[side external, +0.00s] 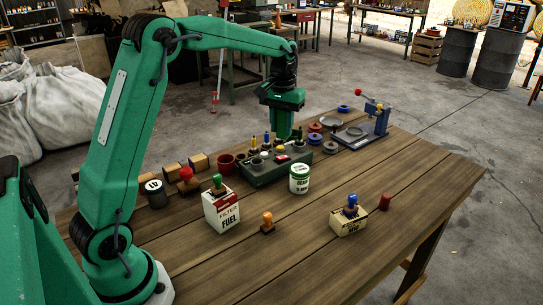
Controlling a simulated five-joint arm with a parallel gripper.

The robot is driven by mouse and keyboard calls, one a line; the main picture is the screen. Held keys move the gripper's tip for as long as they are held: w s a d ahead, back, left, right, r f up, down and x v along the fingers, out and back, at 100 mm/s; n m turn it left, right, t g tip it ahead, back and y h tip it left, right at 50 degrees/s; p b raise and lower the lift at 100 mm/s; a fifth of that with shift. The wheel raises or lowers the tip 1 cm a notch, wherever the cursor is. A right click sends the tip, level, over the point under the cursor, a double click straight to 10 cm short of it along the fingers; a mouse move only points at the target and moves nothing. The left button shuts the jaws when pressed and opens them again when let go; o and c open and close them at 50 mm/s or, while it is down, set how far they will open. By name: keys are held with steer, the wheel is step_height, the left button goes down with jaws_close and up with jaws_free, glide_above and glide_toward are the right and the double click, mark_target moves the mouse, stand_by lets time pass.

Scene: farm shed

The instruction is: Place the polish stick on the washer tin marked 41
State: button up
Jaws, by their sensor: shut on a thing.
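My gripper (284,133) is at the dark green holder (262,178), just above its back right part. It is shut on a slim thing, taken to be the polish stick, which the jaws mostly hide. Several small sticks with coloured tops stand in the holder, too small to tell apart. The dark washer tin (155,194) stands upright at the left of the table, well left of my gripper. Its pale label appears to read 41, turned over. Its top looks bare.
A red cup (226,165), a white-green can (299,180) and a fuel filter box (221,212) with a green-handled stamp surround the holder. A blue-handled stamp rests on another box (348,223). A blue fixture (362,133) stands behind right. The front right tabletop (420,185) is clear.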

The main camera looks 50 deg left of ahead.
steer(key=s+a+n, duration=0.2)
steer(key=s+n, duration=0.4)
steer(key=s, duration=0.8)
steer(key=s+a+n, duration=0.2)
steer(key=s+n, duration=0.4)
steer(key=s, duration=0.8)
steer(key=shift+a+n, duration=0.3)
steer(key=shift+a, duration=0.1)
glide_above(156, 188)
step_height(156, 188, down, 7)
steer(key=shift+a+r, duration=0.1)
steer(key=shift+f, duration=2.05)
steer(key=shift+f, duration=0.15)
steer(key=o, duration=1)
steer(key=shift+o, duration=0.2)
